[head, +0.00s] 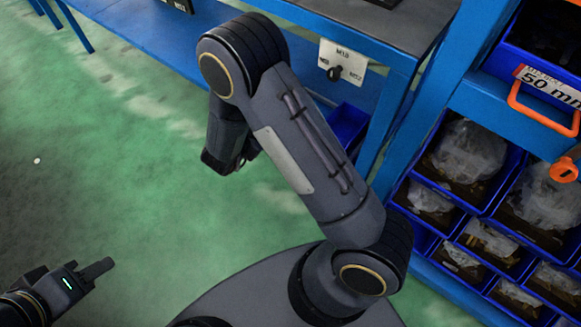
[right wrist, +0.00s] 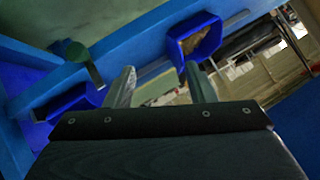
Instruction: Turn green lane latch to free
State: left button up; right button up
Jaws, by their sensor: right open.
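No green lane latch can be made out for sure. In the right wrist view a dark green knob-like piece (right wrist: 78,52) with a short bar stands by a blue rail, left of my right gripper (right wrist: 160,86); I cannot tell whether it is the latch. My right gripper is open, with nothing seen between its two fingers. In the head view my right arm crosses the middle and its gripper is not clearly visible. My left gripper (head: 72,276) is at the bottom left above the green floor, away from the racks; its jaw opening is unclear.
A blue bench (head: 395,58) carries a white plate (head: 348,56) with a black knob (head: 334,73). At right, a blue rack (head: 425,95) holds several blue bins with bagged parts, an orange handle (head: 541,113) and an orange knob (head: 564,170). The floor at left is clear.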

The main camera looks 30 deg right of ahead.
jog(key=s+d+f+h+b, duration=0.2)
jog(key=s+f+h+b, duration=0.4)
jog(key=s+f+h, duration=0.45)
jog(key=shift+m+g+y, duration=0.4)
jog(key=shift+y, duration=0.55)
jog(key=w+d, duration=0.1)
jog(key=d, duration=0.1)
jog(key=w+d+b, duration=0.1)
jog(key=w+d, duration=0.3)
jog(key=d, duration=0.1)
jog(key=shift+f+b, duration=0.3)
jog(key=shift+f, duration=0.1)
pick_arm(q)
notch_tip(320, 180, down, 10)
pick_arm(e)
jog(key=c, duration=1)
